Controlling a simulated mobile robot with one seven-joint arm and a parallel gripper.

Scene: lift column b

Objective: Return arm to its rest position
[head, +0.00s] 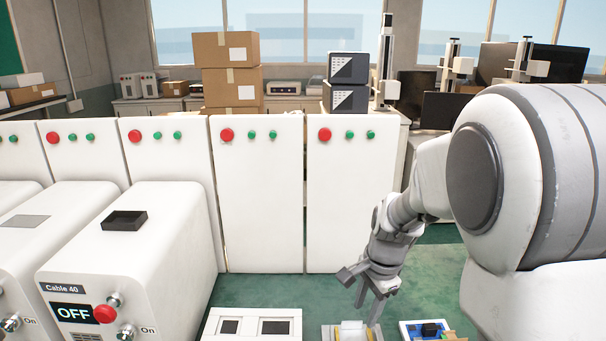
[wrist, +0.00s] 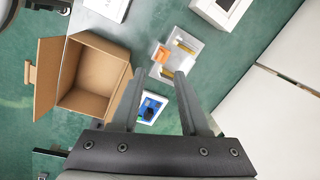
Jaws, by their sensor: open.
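My gripper (head: 362,297) hangs in front of the white cabinets in the head view, pointing down, with my arm reaching in from the right. In the wrist view its two fingers (wrist: 159,75) are spread apart with nothing between the tips. The gripper is open and empty. It is above the work area and appears clear of the items below it.
Below are a blue board (head: 426,329), a tray with small parts (wrist: 184,48), an open cardboard box (wrist: 88,107) and a white panel (head: 252,313) with two dark squares. A white "Cable 40" machine (head: 170,235) stands left. White cabinets (head: 258,205) line the back.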

